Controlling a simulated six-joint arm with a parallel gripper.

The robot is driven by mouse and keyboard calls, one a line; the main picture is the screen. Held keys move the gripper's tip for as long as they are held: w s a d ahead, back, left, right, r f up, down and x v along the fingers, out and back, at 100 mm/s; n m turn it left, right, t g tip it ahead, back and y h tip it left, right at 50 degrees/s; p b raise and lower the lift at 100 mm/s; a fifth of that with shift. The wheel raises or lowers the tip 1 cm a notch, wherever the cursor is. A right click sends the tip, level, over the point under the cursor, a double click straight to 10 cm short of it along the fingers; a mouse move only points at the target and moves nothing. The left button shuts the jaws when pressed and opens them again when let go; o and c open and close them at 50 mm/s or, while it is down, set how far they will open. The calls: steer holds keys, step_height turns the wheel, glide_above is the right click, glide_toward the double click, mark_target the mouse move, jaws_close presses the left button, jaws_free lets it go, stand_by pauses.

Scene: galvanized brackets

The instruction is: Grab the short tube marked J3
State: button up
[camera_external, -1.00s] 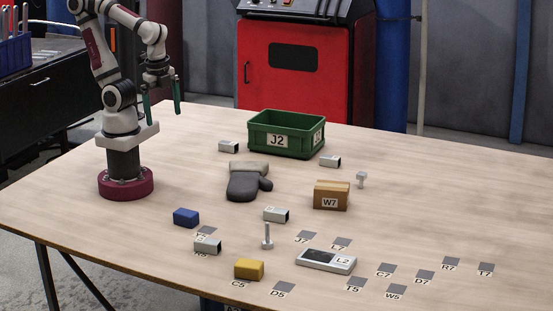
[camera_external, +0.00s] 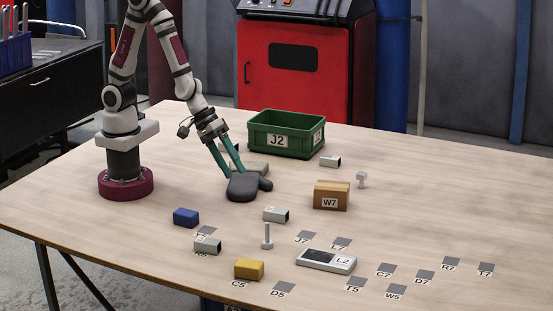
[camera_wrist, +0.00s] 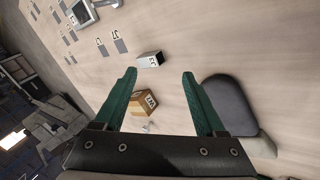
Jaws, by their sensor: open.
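A short grey square tube (camera_external: 276,215) lies on the table in front of the oven mitt. It also shows in the wrist view (camera_wrist: 150,59), ahead of the fingers, with a small label that seems to read J3. My gripper (camera_external: 235,173) is open and empty, its green fingers over the mitt, behind and left of this tube. In the wrist view my gripper (camera_wrist: 159,73) has its fingertips apart on either side of the view, with the tube beyond them.
A grey mitt (camera_external: 242,187) lies beneath my fingers. A box W7 (camera_external: 331,196) stands right of the tube, an upright bolt (camera_external: 267,239) in front. Similar tubes lie at front left (camera_external: 207,246) and near the green bin J2 (camera_external: 330,161). A scale L2 (camera_external: 326,261) lies in front.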

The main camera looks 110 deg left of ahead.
mark_target(271, 209)
steer(key=w+f+n+t, duration=0.1)
steer(key=f+n, duration=0.1)
steer(key=n, duration=0.1)
steer(key=w+f+n+t, duration=0.1)
steer(key=w+n, duration=0.1)
steer(key=n, duration=0.2)
steer(key=w+d+f+n+t, duration=0.1)
steer(key=w+f+n, duration=0.1)
steer(key=n, duration=0.1)
steer(key=shift+w+f+t+h, duration=0.2)
steer(key=shift+f+t+h, duration=0.1)
steer(key=f+n+t, duration=0.1)
steer(key=n, duration=0.3)
steer(key=a+f+n+t, duration=0.1)
steer(key=n, duration=0.3)
steer(key=a+f+n+t+y, duration=0.1)
steer(key=n, duration=0.2)
steer(key=shift+f+n, duration=0.15)
steer(key=shift+n, duration=0.25)
steer(key=shift+a+f+n, duration=0.1)
steer(key=shift+a+n, duration=0.1)
steer(key=shift+n, duration=0.4)
steer(key=x, duration=0.7)
steer(key=shift+w+a, duration=0.15)
jaws_close()
